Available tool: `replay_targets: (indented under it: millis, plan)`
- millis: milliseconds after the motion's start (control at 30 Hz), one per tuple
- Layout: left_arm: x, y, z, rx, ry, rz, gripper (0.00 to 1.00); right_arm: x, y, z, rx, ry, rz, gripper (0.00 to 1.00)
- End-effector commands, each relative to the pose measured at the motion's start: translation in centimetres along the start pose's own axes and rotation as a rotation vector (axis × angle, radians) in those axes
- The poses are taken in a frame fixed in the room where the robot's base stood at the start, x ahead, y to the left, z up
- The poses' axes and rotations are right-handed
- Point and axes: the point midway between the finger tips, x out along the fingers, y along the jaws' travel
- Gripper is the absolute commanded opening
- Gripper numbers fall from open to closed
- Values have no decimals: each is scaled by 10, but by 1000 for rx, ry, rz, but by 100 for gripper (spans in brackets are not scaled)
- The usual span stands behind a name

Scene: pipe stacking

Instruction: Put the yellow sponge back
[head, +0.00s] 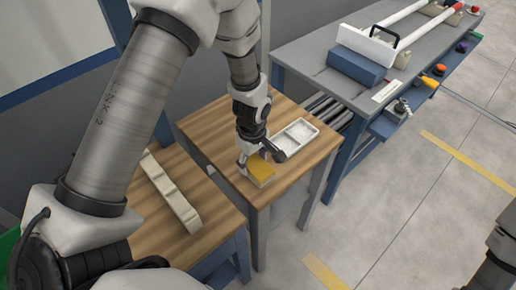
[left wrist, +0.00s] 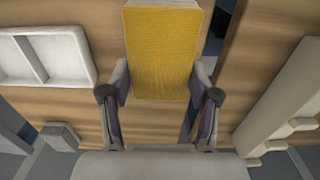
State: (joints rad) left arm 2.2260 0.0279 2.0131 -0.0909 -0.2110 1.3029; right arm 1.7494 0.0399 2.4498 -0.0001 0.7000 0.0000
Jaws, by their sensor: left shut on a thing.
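The yellow sponge (head: 260,169) is at the near side of the small wooden table (head: 218,123), just left of the white tray. In the left wrist view the sponge (left wrist: 162,50) lies between the two fingers, with its yellow textured face toward the camera. My left gripper (head: 255,163) comes down from above and is shut on the sponge; its fingers also show in the left wrist view (left wrist: 160,95). I cannot tell whether the sponge touches the table. My right gripper is not in view.
The white two-compartment tray (head: 296,137) lies on the table right of the sponge. A cream notched rack (head: 171,192) rests on the nearer wooden table. A grey workbench (head: 330,60) with a blue block (head: 358,65) and white pipes stands at the back right.

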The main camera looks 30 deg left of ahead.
Motion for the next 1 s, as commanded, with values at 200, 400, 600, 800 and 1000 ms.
replay_targets:
  millis: [200, 400, 600, 800, 1000]
  plan:
    - [4, 37, -24, 0, -1, -1, 34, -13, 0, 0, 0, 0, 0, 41]
    - [33, 38, -24, 1, -2, -5, 34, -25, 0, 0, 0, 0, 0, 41]
    - [40, 38, -24, 1, -1, -1, 29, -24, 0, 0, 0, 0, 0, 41]
    - [40, 38, -24, 1, -1, -2, 87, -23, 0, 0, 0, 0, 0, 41]
    - [40, 38, -24, 1, -1, -2, 87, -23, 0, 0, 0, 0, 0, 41]
